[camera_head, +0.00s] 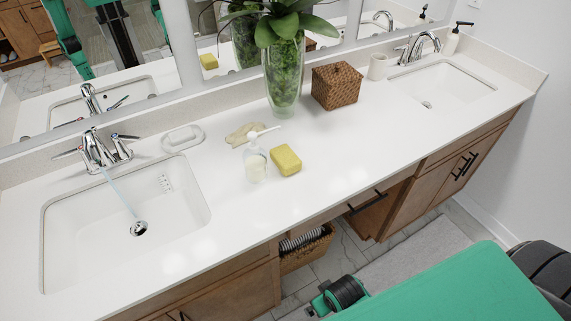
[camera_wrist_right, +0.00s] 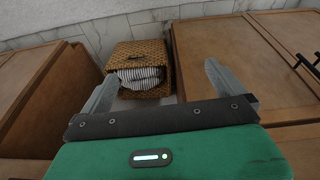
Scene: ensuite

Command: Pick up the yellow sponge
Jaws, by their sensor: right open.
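The yellow sponge (camera_head: 286,160) lies on the white countertop (camera_head: 330,180), just right of a clear pump bottle (camera_head: 255,163) and close to the counter's front half. The sponge does not show in the right wrist view. My right arm comes in from the lower right in the head view, below the counter's front edge. My right gripper (camera_wrist_right: 165,88) is open in the right wrist view, with nothing between its fingers, facing the cabinets under the counter. The fingers are not clearly visible in the head view. My left gripper is not in view.
A glass vase with a plant (camera_head: 284,75) and a woven box (camera_head: 337,86) stand behind the sponge. A soap dish (camera_head: 183,138) sits by the left sink (camera_head: 95,225); another sink (camera_head: 440,85) is at right. A wicker basket (camera_wrist_right: 152,52) stands below, between wooden cabinets.

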